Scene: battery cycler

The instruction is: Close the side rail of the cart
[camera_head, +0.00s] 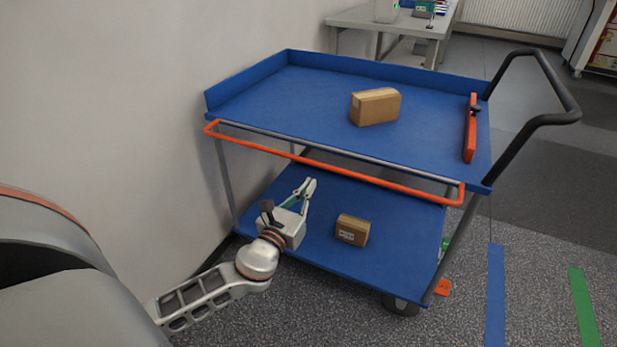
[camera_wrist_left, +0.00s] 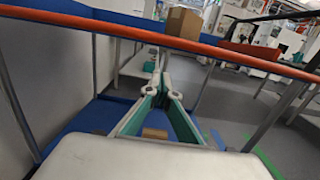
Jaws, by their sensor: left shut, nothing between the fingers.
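The blue cart (camera_head: 300,87) has an orange side rail (camera_head: 330,166) along its near long side. The rail sits outward from and slightly below the top shelf's near edge. In the left wrist view the rail (camera_wrist_left: 215,51) crosses the upper picture. My left gripper (camera_head: 310,183) is shut and empty, pointing upward below the rail, over the lower shelf's near left part. In the left wrist view its fingertips (camera_wrist_left: 162,52) appear just under the rail; I cannot tell whether they touch it. My right gripper is not in view.
A cardboard box (camera_head: 376,106) stands on the top shelf and a smaller one (camera_head: 352,230) on the lower shelf. A red bar (camera_head: 470,128) is at the top shelf's right end, near the black handle (camera_head: 540,119). A wall (camera_head: 110,110) is close on the left.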

